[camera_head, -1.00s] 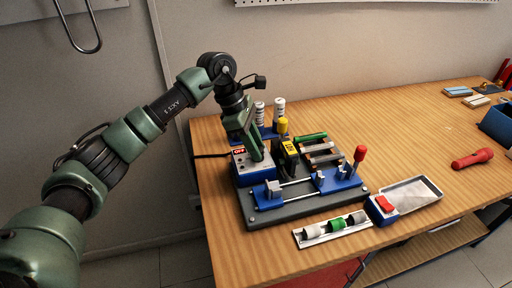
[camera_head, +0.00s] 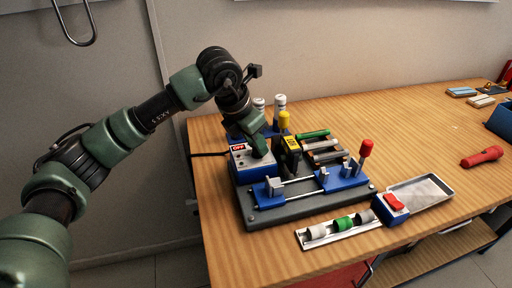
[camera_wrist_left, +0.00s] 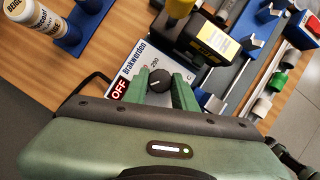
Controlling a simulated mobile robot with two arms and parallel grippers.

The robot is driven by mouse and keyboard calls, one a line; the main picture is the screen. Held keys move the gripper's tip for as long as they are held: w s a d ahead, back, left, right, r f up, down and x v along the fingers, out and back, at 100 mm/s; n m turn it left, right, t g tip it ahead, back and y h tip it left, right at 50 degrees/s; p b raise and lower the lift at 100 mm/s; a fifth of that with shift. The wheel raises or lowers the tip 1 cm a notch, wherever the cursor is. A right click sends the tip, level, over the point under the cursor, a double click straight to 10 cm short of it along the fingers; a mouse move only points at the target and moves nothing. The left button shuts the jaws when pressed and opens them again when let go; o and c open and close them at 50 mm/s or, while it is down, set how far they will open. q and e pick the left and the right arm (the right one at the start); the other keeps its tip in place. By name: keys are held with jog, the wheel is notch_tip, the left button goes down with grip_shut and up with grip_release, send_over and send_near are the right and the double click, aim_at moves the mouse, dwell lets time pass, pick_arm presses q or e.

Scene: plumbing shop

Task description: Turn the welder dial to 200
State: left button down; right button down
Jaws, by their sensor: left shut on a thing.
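The welder control box (camera_head: 262,174) is blue with a pale top and stands at the left rear of a dark base plate. Its red OFF label (camera_head: 238,147) shows beside my left gripper (camera_head: 261,152), which points down onto the box top. In the left wrist view the black round dial (camera_wrist_left: 159,79) sits between the two green fingers of my left gripper (camera_wrist_left: 161,88), which are shut on it. A light pointer mark shows on the dial; which number it points at is unclear. Small print by the dial is partly hidden by the fingers. My right gripper is not in view.
A yellow-and-black device (camera_head: 291,148) stands close right of the box. White bottles (camera_head: 279,108) stand in a blue rack behind. A metal tray (camera_head: 424,191) and a red flashlight (camera_head: 482,157) lie right.

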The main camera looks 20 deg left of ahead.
pick_arm(q)
jog(key=shift+n+y+b, duration=0.6)
jog(key=shift+n+b, duration=0.3)
jog(key=shift+n, duration=0.8)
jog(key=c, duration=1.2)
grip_release()
jog(key=shift+o, duration=0.2)
jog(key=v, duration=0.7)
jog(key=shift+s+r+b, duration=0.3)
jog(key=shift+r+b, duration=0.1)
jog(key=shift+b, duration=0.05)
jog(key=shift+d, duration=0.1)
